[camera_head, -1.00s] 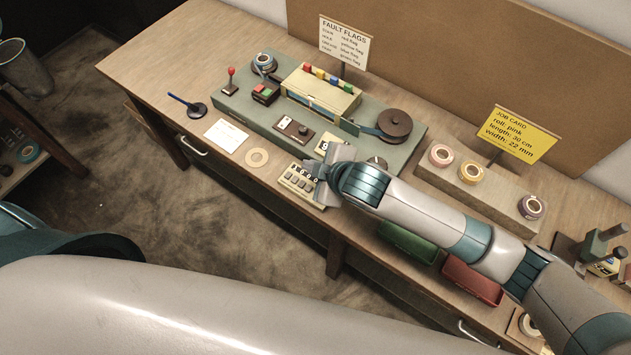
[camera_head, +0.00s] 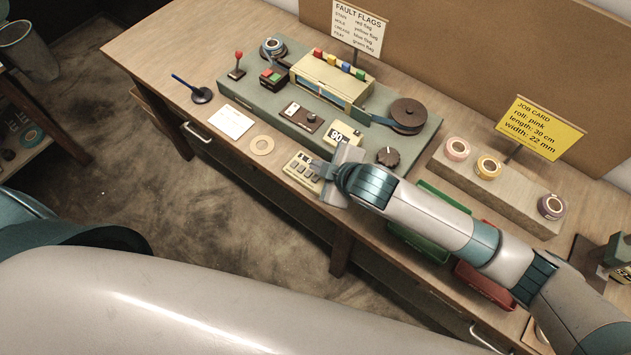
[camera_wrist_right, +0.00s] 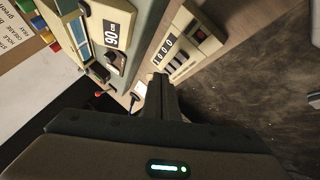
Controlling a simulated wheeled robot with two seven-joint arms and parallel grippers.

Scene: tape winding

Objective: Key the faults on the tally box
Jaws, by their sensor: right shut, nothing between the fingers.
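The cream tally box (camera_head: 297,171) lies near the table's front edge in the head view. It has a row of dark keys and a number window. The wrist view shows the tally box (camera_wrist_right: 192,38) with digits that look like 1000. My right gripper (camera_head: 318,168) is at the box's right part and hides some of it. In the wrist view its shut, empty fingers (camera_wrist_right: 160,82) reach the near end of the box, by the keys. Whether they touch a key I cannot tell. My left gripper is out of view.
A green winding machine (camera_head: 270,110) stands behind, with a counter (camera_head: 342,134) reading 90 and a dark knob (camera_head: 388,156). Colored flags (camera_head: 340,66) sit on its cream housing. A fault flags sign (camera_head: 357,30), a job card (camera_head: 540,128) and green and red trays (camera_head: 418,243) are around.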

